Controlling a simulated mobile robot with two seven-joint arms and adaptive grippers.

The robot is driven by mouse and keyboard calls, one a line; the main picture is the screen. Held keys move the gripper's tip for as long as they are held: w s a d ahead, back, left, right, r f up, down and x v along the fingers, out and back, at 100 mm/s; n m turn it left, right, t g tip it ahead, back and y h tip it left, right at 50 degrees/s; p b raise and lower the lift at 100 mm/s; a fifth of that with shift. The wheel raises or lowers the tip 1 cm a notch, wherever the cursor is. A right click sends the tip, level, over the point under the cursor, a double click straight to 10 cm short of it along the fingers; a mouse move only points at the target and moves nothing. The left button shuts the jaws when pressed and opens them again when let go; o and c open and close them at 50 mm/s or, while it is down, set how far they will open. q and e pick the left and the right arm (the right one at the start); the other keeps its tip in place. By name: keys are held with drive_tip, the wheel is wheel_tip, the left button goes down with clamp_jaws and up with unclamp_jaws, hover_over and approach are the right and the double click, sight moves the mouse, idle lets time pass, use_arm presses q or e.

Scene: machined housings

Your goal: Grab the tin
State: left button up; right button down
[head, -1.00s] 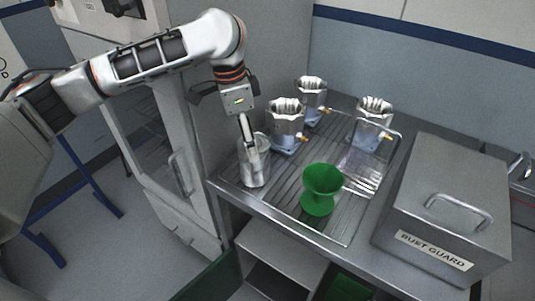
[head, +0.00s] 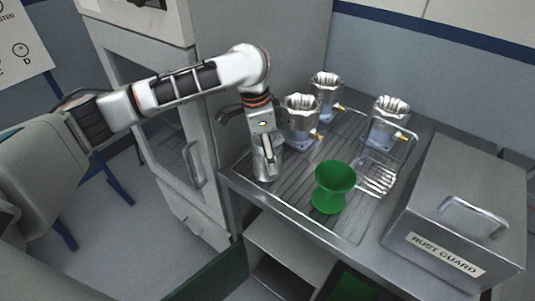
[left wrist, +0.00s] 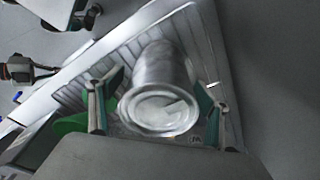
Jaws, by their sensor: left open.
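The tin (head: 266,167) is a plain silver cylinder standing upright at the left end of the ribbed steel tray. My left gripper (head: 267,147) points down over it and hides its upper part in the head view. In the left wrist view the tin (left wrist: 163,82) shows its round rim toward me. The two green-edged fingers of my left gripper (left wrist: 157,108) are spread, one on either side of the tin. A narrow gap seems to show beside each finger; contact cannot be made out. My right gripper is not in view.
A green funnel-shaped piece (head: 333,187) stands right of the tin on the tray (head: 300,205). Several fluted metal housings on bluish bases, one here (head: 301,118), stand behind. A metal box marked RUST GUARD (head: 462,205) stands at right. A grey cabinet (head: 225,75) rises close at left.

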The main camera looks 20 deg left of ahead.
use_arm(q)
drive_tip(key=c, duration=1.7)
drive_tip(key=shift+c, duration=0.2)
drive_tip(key=shift+r, duration=0.15)
